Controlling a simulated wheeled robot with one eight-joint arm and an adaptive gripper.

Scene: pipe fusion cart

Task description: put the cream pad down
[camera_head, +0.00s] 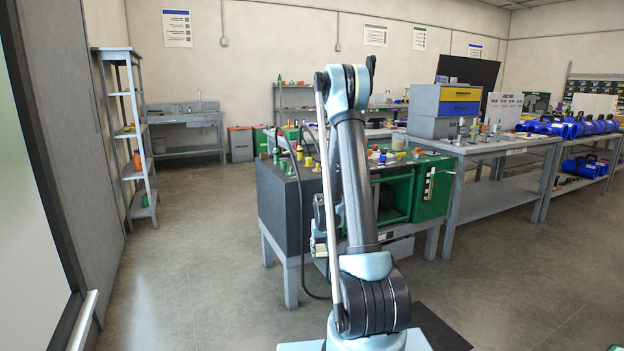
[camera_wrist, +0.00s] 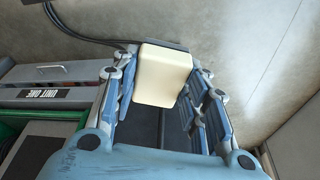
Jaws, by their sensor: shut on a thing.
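The cream pad (camera_wrist: 164,76) is a pale block with rounded edges. In the wrist view it sits between the two fingers of my gripper (camera_wrist: 162,90), near their tips. My gripper is shut on it and holds it with grey floor in view behind and to the right.
The green and dark cart (camera_head: 285,212) stands just beyond my arm, with small fittings on top and an open green bay. A grey panel labelled UNIT ONE (camera_wrist: 47,95) is left of my gripper. A grey workbench (camera_head: 490,149) stands right. The floor at left is clear.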

